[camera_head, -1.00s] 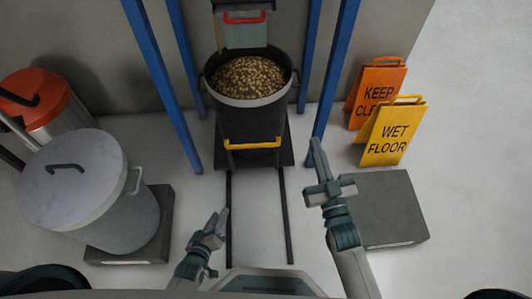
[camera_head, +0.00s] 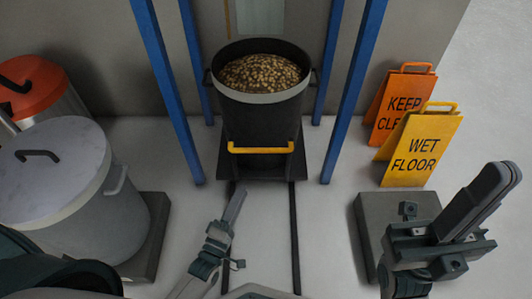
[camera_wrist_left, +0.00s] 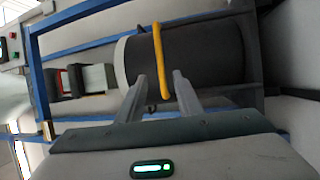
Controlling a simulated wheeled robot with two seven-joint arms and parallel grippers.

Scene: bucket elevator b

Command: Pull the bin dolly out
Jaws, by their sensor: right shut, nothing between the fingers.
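The bin dolly (camera_head: 228,164) is a dark platform between blue posts at the back, carrying a black bin (camera_head: 262,112) full of brown lumps. A yellow handle bar (camera_head: 260,150) crosses its front. My left gripper (camera_head: 238,192) is below the handle in the head view, pointing toward it, apart from it and empty. In the left wrist view its spread fingers (camera_wrist_left: 161,85) point at the handle (camera_wrist_left: 161,60), which appears ahead between them. My right gripper (camera_head: 503,173) is shut and empty, raised at the right, well away from the dolly.
Two dark floor rails (camera_head: 294,235) run from the dolly toward me. A grey lidded bin (camera_head: 75,195) and a red-lidded bin (camera_head: 38,88) stand at left. Orange (camera_head: 400,100) and yellow (camera_head: 423,148) signs and a dark low platform (camera_head: 368,220) are at right.

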